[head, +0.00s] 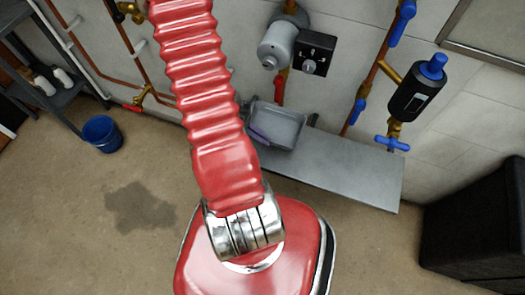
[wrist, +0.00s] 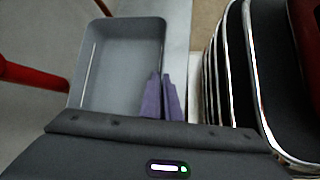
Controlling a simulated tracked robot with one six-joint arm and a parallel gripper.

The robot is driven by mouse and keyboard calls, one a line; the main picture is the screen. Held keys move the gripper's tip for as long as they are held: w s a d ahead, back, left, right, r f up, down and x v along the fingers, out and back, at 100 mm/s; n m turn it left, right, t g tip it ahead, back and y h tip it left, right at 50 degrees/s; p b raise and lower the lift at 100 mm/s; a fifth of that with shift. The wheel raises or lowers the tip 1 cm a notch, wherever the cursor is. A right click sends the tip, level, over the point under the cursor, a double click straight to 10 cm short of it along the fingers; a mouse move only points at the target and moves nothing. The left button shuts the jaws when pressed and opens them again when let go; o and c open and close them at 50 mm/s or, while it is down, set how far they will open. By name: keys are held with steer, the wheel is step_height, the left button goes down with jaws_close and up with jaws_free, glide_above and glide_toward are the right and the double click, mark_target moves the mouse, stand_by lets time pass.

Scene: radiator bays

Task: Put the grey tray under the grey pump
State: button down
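The grey tray (head: 287,128) is a shallow open box at the left end of the grey bench, against the wall; it looks empty. In the wrist view the tray (wrist: 110,62) fills the upper left. The grey pump (head: 275,47) is on a wall pipe above and behind the tray, beside a black control box (head: 314,52). My gripper's purple fingers (wrist: 161,96) are close together at the tray's right wall, one on the inner side, and look shut on it. In the head view my red arm hides most of the gripper. I cannot tell whether the tray touches the bench.
The grey bench (head: 345,168) is bare to the right of the tray. A black and blue pump (head: 418,88) and blue-handled valves are on the right-hand pipes. A black box (head: 480,225) stands at right. A blue bucket (head: 102,133) and a dark stain (head: 140,206) are on the left floor.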

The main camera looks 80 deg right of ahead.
steer(key=shift+f, duration=2.55)
steer(key=shift+f, duration=1.85)
steer(key=c, duration=2)
jaws_free()
steer(key=shift+f, duration=0.1)
steer(key=v, duration=1.2)
